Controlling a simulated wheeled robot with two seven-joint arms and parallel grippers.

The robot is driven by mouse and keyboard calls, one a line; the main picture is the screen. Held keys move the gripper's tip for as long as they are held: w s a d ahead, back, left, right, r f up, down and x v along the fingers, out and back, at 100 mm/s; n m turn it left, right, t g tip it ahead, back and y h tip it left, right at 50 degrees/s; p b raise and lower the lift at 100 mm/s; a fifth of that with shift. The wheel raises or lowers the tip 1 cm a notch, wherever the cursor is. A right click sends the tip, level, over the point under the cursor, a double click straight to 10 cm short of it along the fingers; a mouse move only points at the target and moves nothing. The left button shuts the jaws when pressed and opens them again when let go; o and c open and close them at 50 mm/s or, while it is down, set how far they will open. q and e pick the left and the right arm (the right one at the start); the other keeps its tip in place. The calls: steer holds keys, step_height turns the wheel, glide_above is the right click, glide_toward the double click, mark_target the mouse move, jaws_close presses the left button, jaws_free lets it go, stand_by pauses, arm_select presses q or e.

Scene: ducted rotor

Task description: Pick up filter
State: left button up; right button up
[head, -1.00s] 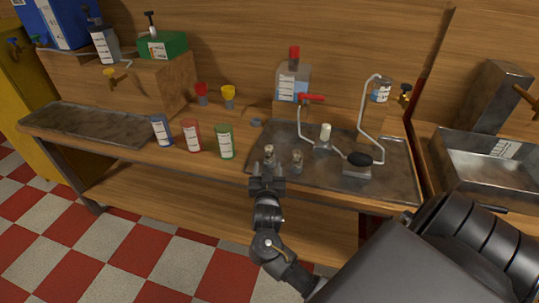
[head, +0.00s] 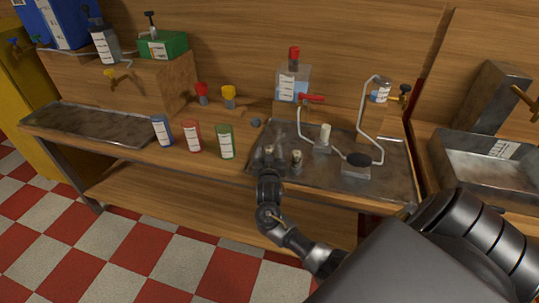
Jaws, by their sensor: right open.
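Two small cylindrical pieces with pale tops stand near the left front of the metal tray (head: 394,178). One piece (head: 297,157) stands clear, and the other (head: 269,150) is at my right gripper. Either could be the filter; I cannot tell which. My right gripper (head: 268,158) is open at the tray's front left edge, its fingers close around or beside the left piece. Its fingers partly hide that piece, and contact is not clear. A white-topped cylinder (head: 325,135) stands farther back on the tray. My left gripper is not in view.
Blue (head: 162,131), red (head: 193,137) and green (head: 226,142) cans stand left of the tray. A bent metal tube (head: 361,120) and a block with a black top (head: 357,163) occupy the tray's right side. A red-capped bottle (head: 293,82) stands behind.

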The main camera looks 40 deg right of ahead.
steer(key=c, duration=1)
steer(key=shift+c, duration=0.2)
steer(key=shift+r, duration=0.1)
